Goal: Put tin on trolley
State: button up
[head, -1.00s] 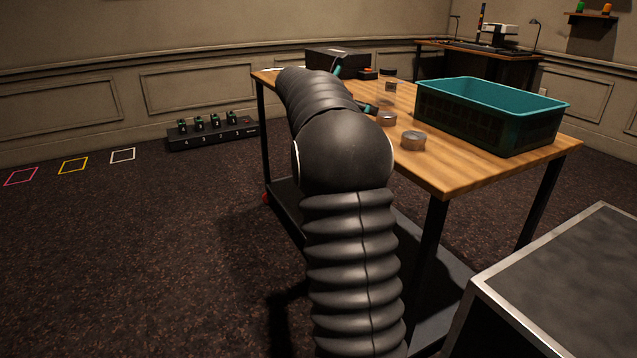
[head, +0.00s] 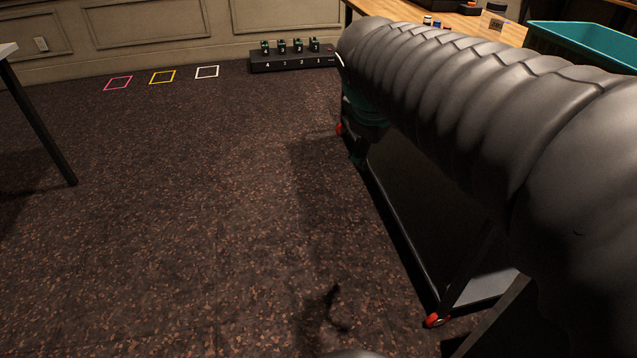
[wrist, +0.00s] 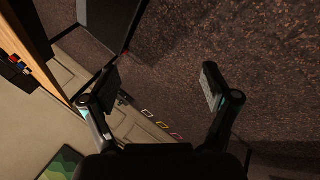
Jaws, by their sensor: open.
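My gripper (wrist: 160,90) is open in the wrist view, with nothing between its fingers. No tin can be made out for certain now; my arm covers the part of the table where two round grey-brown tins showed earlier. A low dark platform with red wheels (head: 435,320) runs under the table, and I cannot tell whether it is the trolley.
The wooden table (head: 395,8) carries a teal crate (head: 575,45) and small items (head: 430,21). A black numbered rack (head: 292,61) stands by the wall. Floor squares, one of them yellow (head: 162,77), lie left of it. The floor at left is open.

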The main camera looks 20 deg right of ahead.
jog(key=s+a+f+m+y, duration=0.4)
jog(key=s+a+f+m, duration=0.2)
jog(key=s+a+f, duration=0.2)
jog(key=s+a, duration=0.2)
jog(key=s, duration=0.1)
jog(key=shift+s+a+t, duration=0.25)
jog(key=shift+a+t, duration=0.05)
jog(key=shift+f, duration=0.1)
